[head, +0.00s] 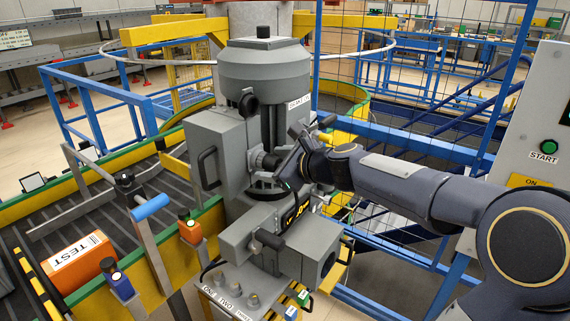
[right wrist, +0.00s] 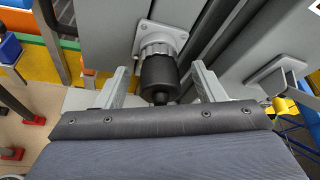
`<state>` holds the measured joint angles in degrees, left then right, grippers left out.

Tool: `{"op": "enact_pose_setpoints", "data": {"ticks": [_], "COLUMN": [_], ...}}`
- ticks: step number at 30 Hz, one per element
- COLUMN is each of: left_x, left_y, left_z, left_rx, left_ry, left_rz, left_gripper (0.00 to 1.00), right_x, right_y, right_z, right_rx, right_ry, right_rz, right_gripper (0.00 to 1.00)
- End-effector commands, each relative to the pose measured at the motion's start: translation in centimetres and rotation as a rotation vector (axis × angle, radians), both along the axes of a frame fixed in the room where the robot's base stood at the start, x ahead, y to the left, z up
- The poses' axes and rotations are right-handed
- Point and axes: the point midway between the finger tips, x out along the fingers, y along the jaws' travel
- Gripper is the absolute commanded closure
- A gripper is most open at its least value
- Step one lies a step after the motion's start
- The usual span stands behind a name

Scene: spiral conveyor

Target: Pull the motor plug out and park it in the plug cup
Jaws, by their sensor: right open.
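The black motor plug (right wrist: 158,75) sits in a silver flanged socket (right wrist: 160,38) on the grey motor housing (head: 264,70). In the head view the plug (head: 268,161) shows partly, just left of my right gripper (head: 288,153). In the right wrist view the two fingers of my right gripper (right wrist: 160,72) are open, one on each side of the plug, with gaps between them and it. The plug's tail points towards my palm. I cannot make out which thing is the plug cup. My left gripper is not in view.
A panel with knobs marked ONE, TWO, THREE (head: 232,292) stands below the motor. A blue-handled lever (head: 150,207) and an orange TEST box (head: 84,262) are at the left. Blue railings (head: 400,140) lie behind my right arm. A START panel (head: 541,148) is at the right.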

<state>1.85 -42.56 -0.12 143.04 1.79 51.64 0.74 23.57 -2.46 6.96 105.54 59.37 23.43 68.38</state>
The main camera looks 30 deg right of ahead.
Motion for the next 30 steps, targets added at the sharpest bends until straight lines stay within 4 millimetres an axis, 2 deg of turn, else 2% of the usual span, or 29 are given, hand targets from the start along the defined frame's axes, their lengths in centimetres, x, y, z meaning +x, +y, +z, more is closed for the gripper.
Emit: {"op": "enact_pose_setpoints", "data": {"ticks": [11, 22, 23, 29, 30], "left_x": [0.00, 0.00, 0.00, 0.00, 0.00], "left_y": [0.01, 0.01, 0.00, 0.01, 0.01], "left_z": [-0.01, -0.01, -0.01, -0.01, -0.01], "left_rx": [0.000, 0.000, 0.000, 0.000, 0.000], "left_ry": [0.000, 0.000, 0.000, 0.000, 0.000], "left_rz": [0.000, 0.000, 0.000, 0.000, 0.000], "left_gripper": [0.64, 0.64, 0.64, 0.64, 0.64], "right_x": [0.66, 0.63, 0.63, 0.62, 0.62], "right_y": [0.18, 0.18, 0.17, 0.17, 0.17], "right_z": [-0.23, -0.24, -0.25, -0.24, -0.24], "right_rx": [-0.001, -0.001, -0.001, -0.002, -0.002], "right_ry": [-0.001, 0.000, 0.000, 0.000, 0.000], "right_rz": [0.001, 0.000, 0.000, 0.001, 0.001], "right_gripper": [0.37, 0.84, 0.64, 0.90, 0.91]}}
